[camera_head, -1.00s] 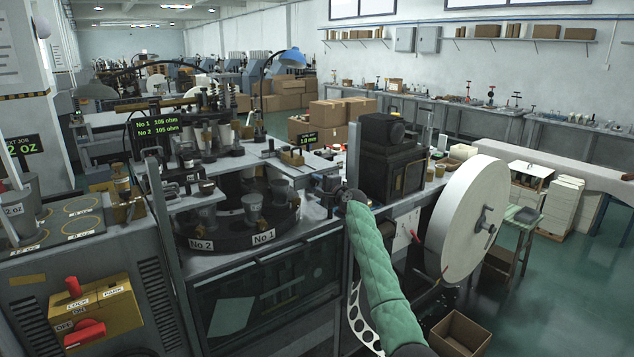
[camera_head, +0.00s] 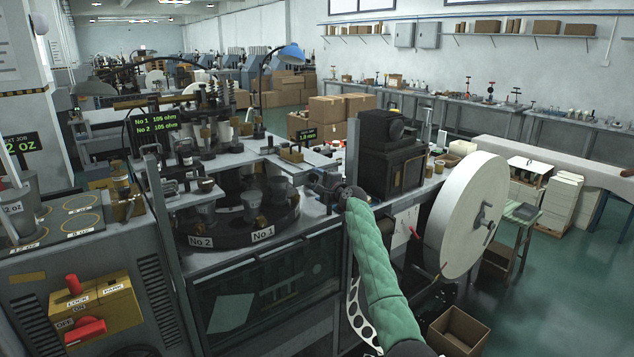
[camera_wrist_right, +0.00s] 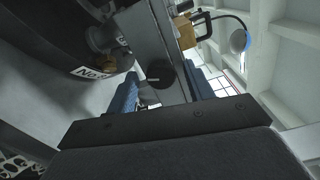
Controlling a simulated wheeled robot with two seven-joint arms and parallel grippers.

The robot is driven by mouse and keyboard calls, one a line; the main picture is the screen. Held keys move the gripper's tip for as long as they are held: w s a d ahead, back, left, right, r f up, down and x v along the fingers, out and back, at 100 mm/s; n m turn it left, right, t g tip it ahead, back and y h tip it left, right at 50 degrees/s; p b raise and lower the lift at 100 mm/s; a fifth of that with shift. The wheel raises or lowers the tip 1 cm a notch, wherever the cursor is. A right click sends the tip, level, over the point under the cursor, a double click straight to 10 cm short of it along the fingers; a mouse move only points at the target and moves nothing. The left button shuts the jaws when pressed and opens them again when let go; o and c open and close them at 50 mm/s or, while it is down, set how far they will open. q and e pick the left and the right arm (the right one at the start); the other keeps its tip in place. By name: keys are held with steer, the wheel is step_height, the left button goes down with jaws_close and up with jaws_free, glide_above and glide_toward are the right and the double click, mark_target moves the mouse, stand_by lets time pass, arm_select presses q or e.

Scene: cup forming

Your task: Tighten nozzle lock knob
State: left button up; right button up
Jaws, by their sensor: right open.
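My right gripper (camera_head: 316,186) is at the right edge of the forming machine, at the end of my green-sleeved arm. In the right wrist view its two blue fingers (camera_wrist_right: 164,92) are apart. A dark round knob (camera_wrist_right: 160,73) shows between and beyond them, on a grey machine part; I cannot tell for sure that it is the nozzle lock knob. No contact with it is visible. The machine's dark turntable (camera_head: 235,233) carries metal cups and labels No 1 and No 2. My left gripper is not in view.
A black box-shaped unit (camera_head: 393,165) stands right behind my right arm. A large white paper reel (camera_head: 466,215) is at the right. A yellow switch box (camera_head: 110,308) with red handles is at the front left. A grey bracket plate (camera_head: 285,165) overhangs the turntable.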

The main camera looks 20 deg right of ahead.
steer(key=shift+s, duration=0.2)
arm_select(q)
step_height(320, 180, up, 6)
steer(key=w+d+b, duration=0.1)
steer(key=b, duration=0.1)
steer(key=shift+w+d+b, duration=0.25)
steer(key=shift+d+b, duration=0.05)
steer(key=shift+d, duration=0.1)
arm_select(e)
steer(key=v, duration=0.7)
steer(key=shift+s+d, duration=0.15)
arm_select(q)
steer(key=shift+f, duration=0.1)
